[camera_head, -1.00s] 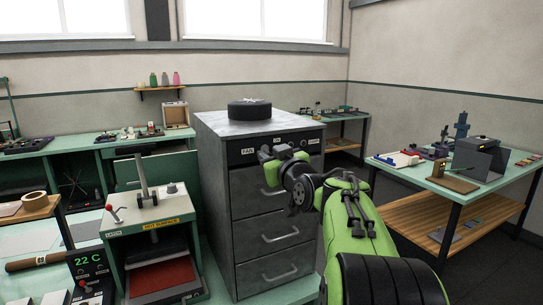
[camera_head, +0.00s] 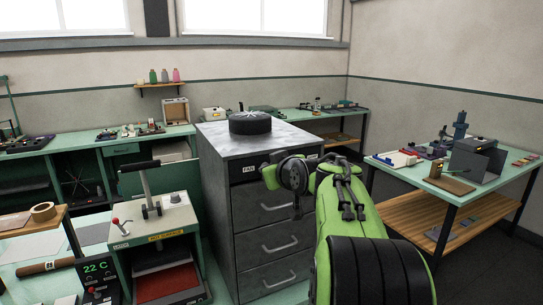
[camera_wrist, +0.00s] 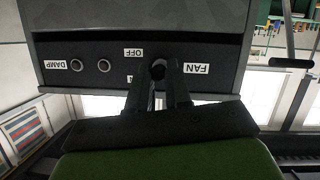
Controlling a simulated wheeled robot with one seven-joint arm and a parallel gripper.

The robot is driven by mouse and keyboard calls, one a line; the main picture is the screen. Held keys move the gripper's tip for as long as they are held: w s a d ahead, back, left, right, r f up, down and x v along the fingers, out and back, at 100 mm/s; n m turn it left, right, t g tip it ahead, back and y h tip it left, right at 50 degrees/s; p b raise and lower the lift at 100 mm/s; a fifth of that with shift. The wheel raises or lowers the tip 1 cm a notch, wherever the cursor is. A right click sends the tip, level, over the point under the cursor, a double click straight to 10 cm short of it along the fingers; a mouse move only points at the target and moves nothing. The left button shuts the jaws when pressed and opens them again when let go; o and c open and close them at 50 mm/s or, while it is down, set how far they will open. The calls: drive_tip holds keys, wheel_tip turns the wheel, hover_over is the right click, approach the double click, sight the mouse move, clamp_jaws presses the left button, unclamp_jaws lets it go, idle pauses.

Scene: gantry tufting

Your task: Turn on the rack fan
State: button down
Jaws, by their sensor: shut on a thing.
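The grey rack cabinet (camera_head: 219,185) stands in the middle of the head view, with a round dark fan (camera_head: 250,123) on its top. A FAN label (camera_head: 250,168) shows at the left of its black top panel. My gripper (camera_head: 270,174) is at this panel and covers part of it. The wrist view is upside down. There my gripper (camera_wrist: 158,75) has its two fingers closed on the dark fan knob (camera_wrist: 158,69), between the OFF label (camera_wrist: 133,53) and the FAN label (camera_wrist: 197,69). Another label below the knob is mostly hidden by a finger. The knob's pointer cannot be made out.
Two more round controls sit along the panel, one beside the DAMP label (camera_wrist: 57,64). A green press (camera_head: 155,225) with an upright lever stands close left of the cabinet. A bench (camera_head: 470,178) with tools stands to the right.

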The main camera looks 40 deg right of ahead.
drive_tip(key=g+p, duration=0.1)
drive_tip(key=p, duration=0.1)
drive_tip(key=r+g+p, duration=0.1)
drive_tip(key=p, duration=0.1)
drive_tip(key=shift+w+r+y+p, duration=0.2)
drive_tip(key=shift+r+y+p, duration=0.1)
drive_tip(key=g+p, duration=0.1)
drive_tip(key=p, duration=0.2)
drive_tip(key=shift+d+g, duration=0.1)
drive_tip(key=shift+g, duration=0.2)
drive_tip(key=shift+w+y, duration=0.1)
drive_tip(key=shift+y, duration=0.2)
drive_tip(key=shift+f, duration=0.1)
drive_tip(key=c, duration=1.2)
unclamp_jaws()
drive_tip(key=v, duration=1.5)
drive_tip(key=shift+a+r, duration=0.2)
drive_tip(key=shift+r, duration=0.15)
